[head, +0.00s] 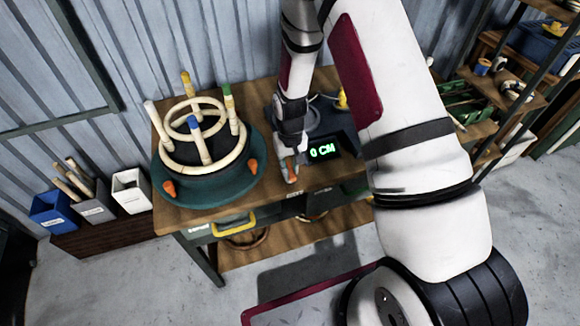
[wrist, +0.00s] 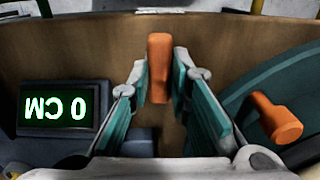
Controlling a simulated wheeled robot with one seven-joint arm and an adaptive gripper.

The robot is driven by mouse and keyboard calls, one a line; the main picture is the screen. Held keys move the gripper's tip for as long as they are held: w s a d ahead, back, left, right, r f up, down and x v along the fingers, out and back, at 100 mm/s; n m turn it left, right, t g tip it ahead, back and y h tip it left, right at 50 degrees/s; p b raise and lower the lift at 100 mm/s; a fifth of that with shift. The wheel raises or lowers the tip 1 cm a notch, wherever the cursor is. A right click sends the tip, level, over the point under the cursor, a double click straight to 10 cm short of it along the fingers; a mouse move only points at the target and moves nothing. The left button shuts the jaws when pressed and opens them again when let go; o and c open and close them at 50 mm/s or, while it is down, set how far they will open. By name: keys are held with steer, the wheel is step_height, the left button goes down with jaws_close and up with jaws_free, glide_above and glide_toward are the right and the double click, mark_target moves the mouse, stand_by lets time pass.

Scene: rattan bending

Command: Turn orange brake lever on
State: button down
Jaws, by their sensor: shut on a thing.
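The orange brake lever (wrist: 159,70) stands between the two fingertips of my gripper (wrist: 160,85) in the wrist view. It is a rounded orange bar near the table's front edge, beside the display. In the head view my gripper (head: 291,170) reaches down between the round jig and the display, and a bit of orange shows at its fingers. My gripper is shut on the lever. Its base is hidden by the fingers.
The green round jig (head: 208,194) carries rattan rings and posts, with orange knobs (head: 169,188) on its rim. One knob (wrist: 276,118) is close to my right finger in the wrist view. The wooden table (head: 175,218) has a yellow-handled drawer. Bins (head: 131,190) stand at left, shelves at right.

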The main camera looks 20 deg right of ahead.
steer(key=c, duration=1.5)
jaws_free()
step_height(320, 180, up, 12)
steer(key=shift+r, duration=0.1)
step_height(320, 180, up, 10)
steer(key=f+t, duration=0.1)
glide_above(290, 170)
steer(key=s, duration=0.2)
steer(key=s+r+t, duration=0.2)
steer(key=s+r, duration=0.4)
steer(key=r, duration=0.6)
steer(key=s+r+t, duration=0.1)
steer(key=s+r, duration=0.2)
steer(key=s, duration=0.2)
steer(key=s+r, duration=0.3)
steer(key=s, duration=0.2)
steer(key=s+r+t, duration=0.1)
steer(key=s+r, duration=0.1)
steer(key=s, duration=0.4)
steer(key=shift+d+r+t, duration=0.15)
steer(key=shift+r+t, duration=0.15)
steer(key=shift+r, duration=0.1)
